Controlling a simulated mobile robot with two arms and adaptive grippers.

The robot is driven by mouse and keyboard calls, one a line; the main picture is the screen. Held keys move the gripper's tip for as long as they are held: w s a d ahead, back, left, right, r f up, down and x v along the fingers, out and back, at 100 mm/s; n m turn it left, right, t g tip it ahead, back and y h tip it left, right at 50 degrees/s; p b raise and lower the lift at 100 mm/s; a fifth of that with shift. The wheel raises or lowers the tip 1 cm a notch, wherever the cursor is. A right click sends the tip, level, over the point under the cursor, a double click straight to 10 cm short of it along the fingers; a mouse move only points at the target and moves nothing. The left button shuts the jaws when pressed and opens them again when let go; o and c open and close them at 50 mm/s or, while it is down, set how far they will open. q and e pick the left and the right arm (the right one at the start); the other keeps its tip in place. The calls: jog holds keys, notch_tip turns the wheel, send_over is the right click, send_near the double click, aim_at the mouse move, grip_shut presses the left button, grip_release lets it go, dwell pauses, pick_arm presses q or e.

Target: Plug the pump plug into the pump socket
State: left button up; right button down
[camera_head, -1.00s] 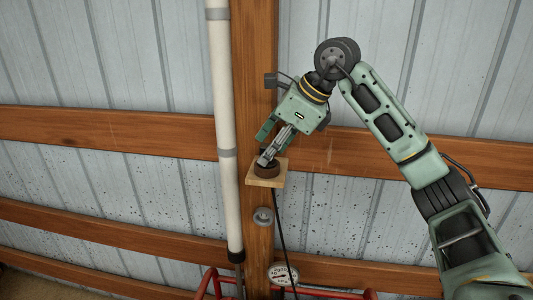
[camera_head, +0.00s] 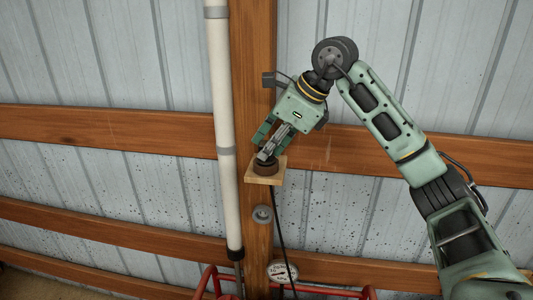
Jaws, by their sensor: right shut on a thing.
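My right gripper (camera_head: 267,155) reaches down from the upper right to a small wooden shelf (camera_head: 266,178) on the post. Its fingers are shut on what looks like the pump plug, at a dark brown round piece (camera_head: 268,168) on the shelf. The fingers mostly hide the plug, and I cannot tell where plug and round piece meet. A black cable (camera_head: 281,232) hangs down from behind the shelf. A round grey fitting (camera_head: 262,214), which looks like the pump socket, is on the post below the shelf. My left gripper is not in view.
A white vertical pipe (camera_head: 227,150) runs just left of the wooden post (camera_head: 253,80). A pressure gauge (camera_head: 280,272) and red tubing (camera_head: 325,291) stand below. Wooden rails (camera_head: 105,127) cross the corrugated metal wall. The space right of the shelf is free.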

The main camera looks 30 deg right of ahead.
aim_at(261, 140)
jog(key=shift+r, duration=0.1)
jog(key=shift+r, duration=0.6)
notch_tip(261, 140, up, 2)
jog(key=shift+w+d+r+b, duration=0.1)
jog(key=shift+w+r+b, duration=0.1)
jog(key=shift+b, duration=0.4)
jog(key=s+d+r+b, duration=0.1)
jog(key=s+d+r, duration=0.6)
jog(key=s+d, duration=0.1)
jog(key=shift+s+d, duration=0.15)
jog(key=shift+s, duration=0.1)
jog(key=shift+r, duration=0.1)
jog(key=c, duration=2.1)
grip_release()
grip_shut()
